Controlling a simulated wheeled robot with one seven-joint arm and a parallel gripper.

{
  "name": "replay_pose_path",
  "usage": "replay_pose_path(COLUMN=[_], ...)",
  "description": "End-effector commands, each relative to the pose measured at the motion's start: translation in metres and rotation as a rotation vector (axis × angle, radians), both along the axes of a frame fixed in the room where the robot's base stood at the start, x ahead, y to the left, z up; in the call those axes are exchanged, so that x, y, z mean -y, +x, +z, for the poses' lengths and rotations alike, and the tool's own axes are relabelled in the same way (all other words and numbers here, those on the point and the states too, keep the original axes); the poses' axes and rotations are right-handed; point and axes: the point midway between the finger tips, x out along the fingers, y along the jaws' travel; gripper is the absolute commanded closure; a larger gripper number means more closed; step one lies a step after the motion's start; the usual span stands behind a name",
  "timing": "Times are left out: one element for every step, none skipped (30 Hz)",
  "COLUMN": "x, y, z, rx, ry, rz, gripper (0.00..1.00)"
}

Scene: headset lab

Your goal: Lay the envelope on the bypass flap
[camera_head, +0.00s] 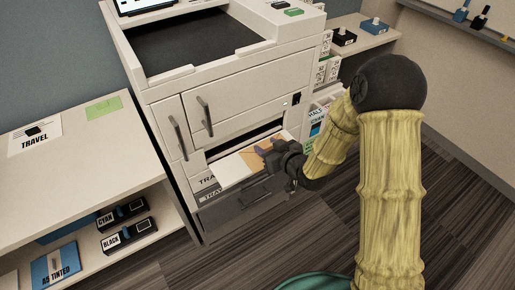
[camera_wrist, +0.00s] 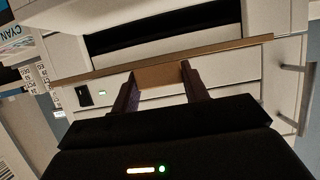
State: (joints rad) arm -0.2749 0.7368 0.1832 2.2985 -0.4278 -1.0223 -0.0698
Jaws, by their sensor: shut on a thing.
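The tan envelope (camera_head: 259,150) is at the front of the white printer in the head view, over the right part of the lowered white bypass flap (camera_head: 232,173). My gripper (camera_head: 270,156) is shut on the envelope, at its near right side, and partly hides it. In the wrist view, the envelope (camera_wrist: 222,50) shows nearly edge-on as a thin brown strip, with a brown patch between the two dark fingers of my gripper (camera_wrist: 158,73). I cannot tell whether the envelope touches the flap.
The printer (camera_head: 235,88) has a dark slot above the flap and a grey tray drawer (camera_head: 243,198) below. A white shelf (camera_head: 70,165) with cartridges stands at left. Stacked boxes (camera_head: 326,68) stand close to the printer's right side. The striped floor in front is clear.

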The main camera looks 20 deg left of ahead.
Motion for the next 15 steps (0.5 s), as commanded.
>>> replay_pose_path(x=[-0.010, -0.015, -0.021, -0.025, -0.030, -0.036, -0.041, -0.045, -0.046, -0.045, -0.045, -0.045, -0.045, -0.045, -0.045], y=[0.007, 0.011, 0.017, 0.021, 0.025, 0.030, 0.034, 0.037, 0.039, 0.038, 0.038, 0.038, 0.038, 0.038, 0.038], z=[0.001, 0.001, 0.001, 0.001, 0.001, 0.001, 0.000, 0.000, -0.007, -0.015, -0.020, -0.025, -0.028, -0.030, -0.031], rx=[0.002, 0.001, 0.002, 0.001, 0.002, 0.002, 0.001, 0.001, -0.004, -0.006, -0.006, -0.005, -0.003, -0.002, -0.001], ry=[0.002, 0.001, 0.002, 0.001, 0.002, 0.001, 0.001, 0.002, 0.000, -0.002, -0.002, -0.003, -0.001, -0.001, 0.000], rz=[0.001, 0.002, 0.002, 0.002, 0.002, 0.003, 0.002, 0.001, 0.000, 0.000, 0.000, -0.001, -0.001, 0.000, 0.000], gripper=[0.77, 0.77, 0.77, 0.77, 0.77, 0.77, 0.77, 0.77, 0.77, 0.77, 0.77, 0.77, 0.77, 0.77, 0.77])
